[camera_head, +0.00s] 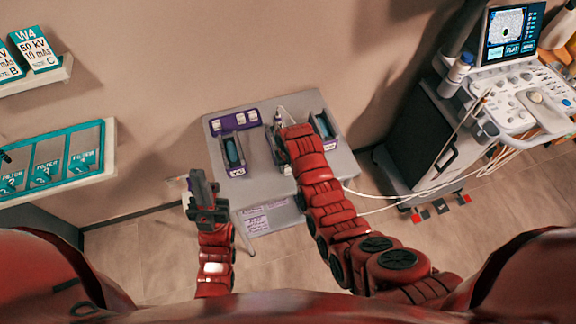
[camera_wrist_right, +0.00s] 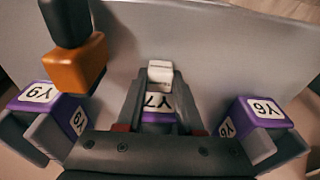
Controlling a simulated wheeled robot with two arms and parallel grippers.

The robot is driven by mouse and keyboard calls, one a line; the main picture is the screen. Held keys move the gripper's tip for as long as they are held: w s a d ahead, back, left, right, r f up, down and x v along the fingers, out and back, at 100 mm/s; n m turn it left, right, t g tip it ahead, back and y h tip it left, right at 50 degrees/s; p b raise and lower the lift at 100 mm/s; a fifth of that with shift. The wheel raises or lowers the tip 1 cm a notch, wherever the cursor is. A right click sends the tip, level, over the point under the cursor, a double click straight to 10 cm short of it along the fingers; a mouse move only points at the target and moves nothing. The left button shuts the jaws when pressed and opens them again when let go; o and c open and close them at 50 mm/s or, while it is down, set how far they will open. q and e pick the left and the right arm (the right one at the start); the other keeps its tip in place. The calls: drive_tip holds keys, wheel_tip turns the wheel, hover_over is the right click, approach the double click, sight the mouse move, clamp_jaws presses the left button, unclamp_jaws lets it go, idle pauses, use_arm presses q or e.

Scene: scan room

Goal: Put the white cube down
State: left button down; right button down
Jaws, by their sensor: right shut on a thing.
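The white cube (camera_wrist_right: 160,70) shows in the right wrist view between the fingertips of my right gripper (camera_wrist_right: 161,80), which is shut on it. A purple block labelled Y7 (camera_wrist_right: 158,103) shows just below the cube in that view. In the head view my right gripper (camera_head: 279,143) is over the middle of the grey table (camera_head: 268,196), and the cube is hidden there. I cannot tell if the cube touches a surface. My left gripper (camera_head: 205,195) is left of the table, apart from it; its finger opening is unclear.
Purple blocks labelled Y9 (camera_wrist_right: 38,95) and Y6 (camera_wrist_right: 264,111) flank my right gripper. A black and orange object (camera_wrist_right: 80,62) stands close on the left. A holder (camera_head: 233,152) sits on the table's left. A machine with cables (camera_head: 440,130) stands right. Wall shelves (camera_head: 60,165) are left.

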drive_tip(key=shift+f, duration=0.15)
drive_tip(key=c, duration=0.5)
unclamp_jaws()
drive_tip(key=shift+c, duration=0.2)
drive_tip(key=shift+r, duration=0.25)
drive_tip(key=shift+s+r+b, duration=0.1)
drive_tip(key=shift+r+b, duration=0.2)
drive_tip(key=shift+r, duration=0.2)
wheel_tip(320, 180, up, 11)
drive_tip(key=s+p, duration=0.1)
drive_tip(key=shift+s+d+p, duration=0.3)
